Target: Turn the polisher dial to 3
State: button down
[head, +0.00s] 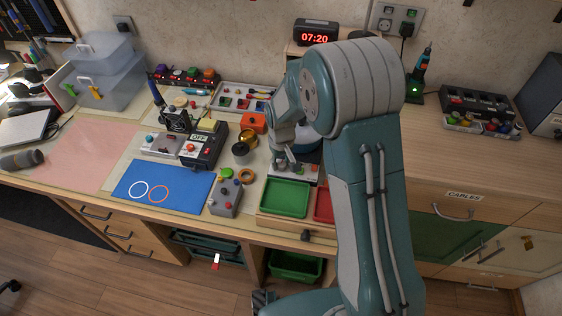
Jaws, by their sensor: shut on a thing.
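What appears to be the polisher (307,168) stands on the bench behind the green and red trays, with a grey front part and a rounded bluish part partly behind my arm. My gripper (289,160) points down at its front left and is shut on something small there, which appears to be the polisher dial. The fingers and wrist cover the dial, so its pointer and numbers cannot be read.
A green tray (286,198) and a red tray (323,206) lie just in front. A blue mat (163,178) lies farther left.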

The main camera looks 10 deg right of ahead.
aim_at(280, 163)
jog(key=m, duration=1.1)
jog(key=shift+m, duration=0.4)
dwell(0.3)
jog(key=shift+c, duration=1.7)
grip_release()
jog(key=shift+a, duration=0.1)
notch_tip(280, 163, up, 12)
